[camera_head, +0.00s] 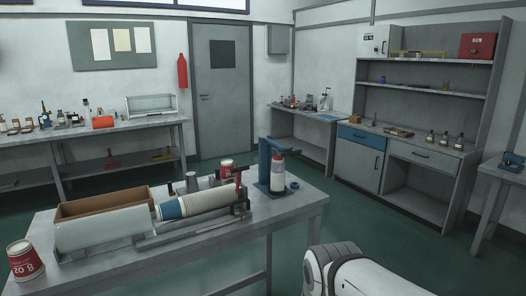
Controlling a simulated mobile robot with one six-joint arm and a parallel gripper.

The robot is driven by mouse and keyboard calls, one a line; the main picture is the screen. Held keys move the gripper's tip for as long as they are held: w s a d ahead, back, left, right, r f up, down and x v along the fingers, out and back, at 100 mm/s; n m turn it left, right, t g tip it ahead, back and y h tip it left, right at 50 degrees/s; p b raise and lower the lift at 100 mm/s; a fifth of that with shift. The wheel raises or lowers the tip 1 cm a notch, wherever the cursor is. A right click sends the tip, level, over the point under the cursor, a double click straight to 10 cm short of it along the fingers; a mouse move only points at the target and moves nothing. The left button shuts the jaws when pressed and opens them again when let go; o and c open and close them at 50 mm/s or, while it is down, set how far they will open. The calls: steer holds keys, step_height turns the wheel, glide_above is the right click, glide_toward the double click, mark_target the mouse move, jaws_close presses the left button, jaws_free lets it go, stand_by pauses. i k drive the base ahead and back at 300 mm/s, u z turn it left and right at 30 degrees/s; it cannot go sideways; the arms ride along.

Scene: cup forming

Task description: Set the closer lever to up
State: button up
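A bench device with a long cylinder (195,203), blue at its left end and pale along the rest, lies on the near table. A small upright red-topped lever (238,182) stands at the device's right end. I cannot tell for certain which part is the closer lever; the red-topped one looks upright. A white link of my arm shows at the bottom right. My gripper is not in view.
The near grey table (303,204) also holds an open brown-lined box (103,203), a red and white can (24,262) at the front left corner and another red can (226,169) behind the cylinder. Green floor (350,218) is clear to the right, before the shelved workbench (425,156).

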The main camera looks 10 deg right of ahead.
mark_target(282, 149)
steer(key=i, duration=0.85)
steer(key=u, duration=0.05)
